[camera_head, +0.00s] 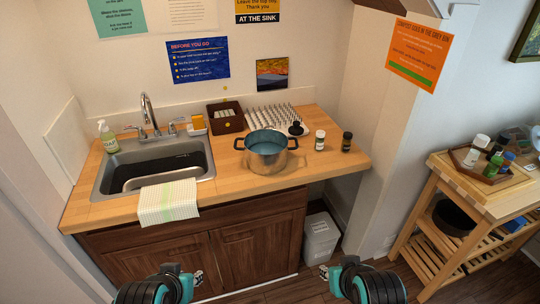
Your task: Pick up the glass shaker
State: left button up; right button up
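Two small shaker-like jars stand upright near the right end of the wooden counter. One is a pale jar with a white top (320,140); the other is a dark jar with a black cap (346,142). They are too small to tell which is glass. My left gripper (188,279) and my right gripper (334,275) show at the bottom edge, low in front of the cabinet and well away from both jars. Their fingers are too small and partly hidden to tell whether they are open or shut. Neither touches a jar.
A sink (152,167) with a draped towel (168,201) is at left. A wooden cart (480,207) is at right. The counter's front right is clear.

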aim_at(320, 140)
jog(key=i+l+u, duration=0.15)
jog(key=i+l, duration=0.25)
jog(key=i+l+u, duration=0.15)
jog(key=i+l, duration=0.25)
jog(key=l, duration=0.15)
jog(key=i+l+u, duration=0.1)
jog(key=i+l, duration=0.25)
jog(key=l, duration=0.15)
